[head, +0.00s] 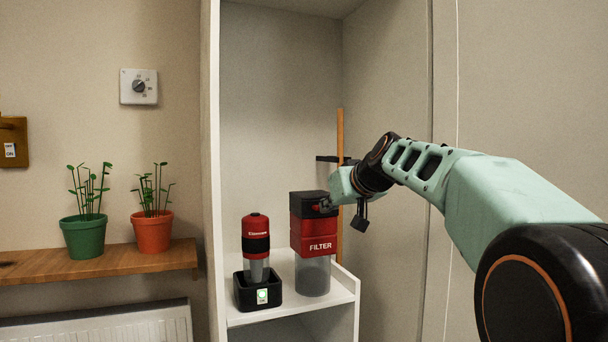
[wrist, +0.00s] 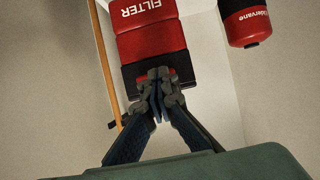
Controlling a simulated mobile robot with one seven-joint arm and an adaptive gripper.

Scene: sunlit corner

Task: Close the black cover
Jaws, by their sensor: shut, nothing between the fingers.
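The black cover (head: 306,199) sits on top of the red filter canister (head: 310,238), which stands upright on the white cabinet shelf. The cover looks level with the canister, but I cannot tell whether it is fully closed. In the wrist view, which is turned upside down, the cover (wrist: 131,79) is a dark band beside the red body (wrist: 150,38). My gripper (wrist: 159,86) is shut and empty, with its fingertips at the cover's front face around a small red part. The fingertips hide part of the cover, and I cannot tell whether they touch it.
A red and black handheld vacuum (head: 257,235) stands in a black dock (head: 243,291) left of the canister. A wooden stick (head: 340,232) stands behind it on the right. The cabinet's left side panel (head: 212,170) and right wall (head: 388,235) bound the space.

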